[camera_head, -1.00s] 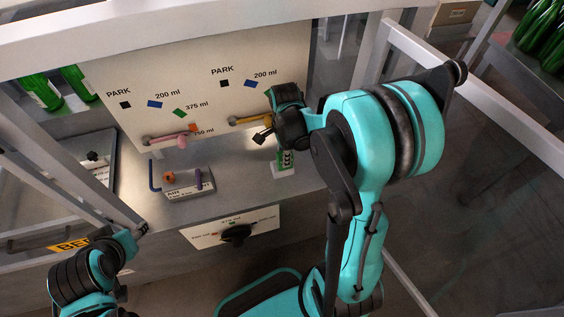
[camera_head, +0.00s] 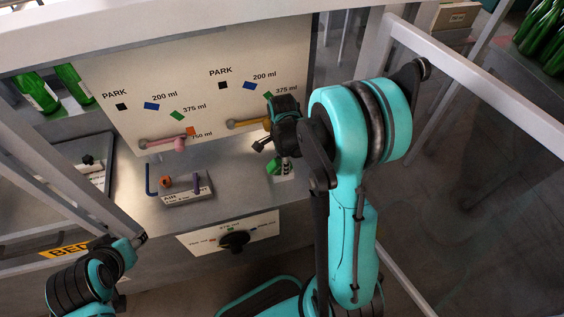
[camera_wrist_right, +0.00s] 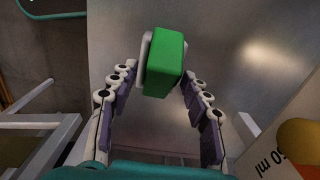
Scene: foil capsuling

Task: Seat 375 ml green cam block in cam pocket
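The green cam block (camera_wrist_right: 165,62) is between the fingertips of my right gripper (camera_wrist_right: 160,75) in the right wrist view. The fingers close in on its two sides, with pale surfaces beside it. In the head view the green block (camera_head: 273,167) shows low on the bench, below my right gripper (camera_head: 284,153), at the left of a small white holder (camera_head: 287,172). The gripper partly hides this spot, so I cannot tell whether the block is inside the pocket. My left gripper (camera_head: 138,240) is at the lower left, away from the block; its fingers are unclear.
A white panel (camera_head: 200,90) with size labels stands behind, with a pink-tipped lever (camera_head: 165,143) and a yellow lever (camera_head: 245,123). A small air block (camera_head: 186,193) with an orange knob sits to the left. A black dial (camera_head: 234,240) is on the front plate.

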